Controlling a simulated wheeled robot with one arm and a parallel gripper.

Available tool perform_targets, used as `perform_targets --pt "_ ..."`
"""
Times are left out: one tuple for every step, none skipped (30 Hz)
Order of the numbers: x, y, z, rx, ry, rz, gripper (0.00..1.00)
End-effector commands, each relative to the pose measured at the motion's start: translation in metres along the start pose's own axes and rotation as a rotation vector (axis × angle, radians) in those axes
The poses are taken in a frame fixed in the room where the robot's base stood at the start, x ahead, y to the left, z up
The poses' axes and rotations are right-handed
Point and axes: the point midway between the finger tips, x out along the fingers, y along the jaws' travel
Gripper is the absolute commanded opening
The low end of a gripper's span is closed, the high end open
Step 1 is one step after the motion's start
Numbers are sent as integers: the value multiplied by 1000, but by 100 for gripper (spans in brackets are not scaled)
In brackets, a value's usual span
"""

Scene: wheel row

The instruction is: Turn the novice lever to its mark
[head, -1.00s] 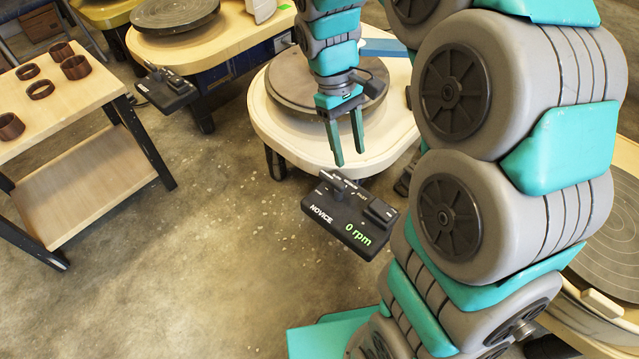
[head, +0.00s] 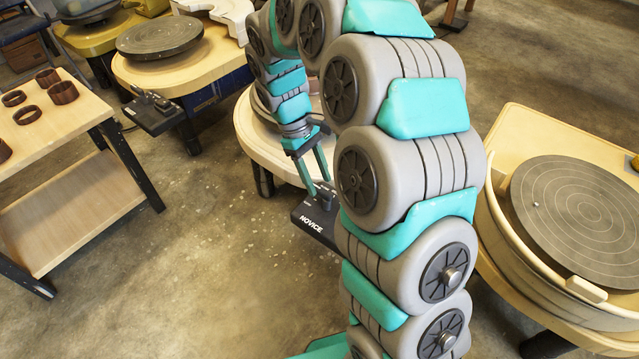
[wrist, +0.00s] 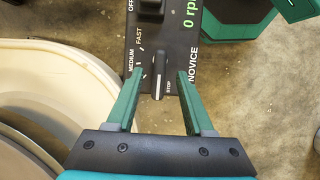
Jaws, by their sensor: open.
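The black NOVICE control box (head: 312,222) is partly hidden behind my arm in the head view. In the wrist view the box (wrist: 172,40) shows the labels OFF, FAST, MEDIUM and STOP and a green "0 rpm" readout, cut off at the top. The novice lever (wrist: 160,82), a short grey handle, lies by the STOP label, with small white ticks to its left. My gripper (wrist: 160,74) is open, one finger on each side of the lever, with a gap visible on both sides. In the head view my gripper (head: 319,187) is at the box.
The novice wheel's cream table (head: 246,135) is behind the box. Another wheel (head: 160,37) with its own control box (head: 153,113) stands at the left. A wooden shelf table (head: 95,205) holds brown rings. A large wheel (head: 575,215) stands at the right. The floor at the front left is clear.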

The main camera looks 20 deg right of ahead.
Motion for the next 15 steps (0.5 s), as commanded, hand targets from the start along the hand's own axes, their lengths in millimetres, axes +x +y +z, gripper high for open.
perform_targets --pt "8 0 1 1 -3 -1 52" --pt "11 0 0 2 -2 -1 52" --pt "15 1 0 2 1 0 52" --pt "17 1 0 2 2 0 52" --pt "18 1 0 2 2 0 52" --pt "20 1 0 2 2 0 52" --pt "21 0 0 2 2 0 52" --pt "21 0 0 2 2 0 52" --pt "21 0 0 2 2 1 52" --pt "21 0 0 2 3 1 52" --pt "21 0 0 2 3 1 52" --pt "21 0 0 2 3 1 52" --pt "21 0 0 2 3 1 52" --pt "20 0 0 2 3 1 49" --pt "20 0 0 2 2 1 45"
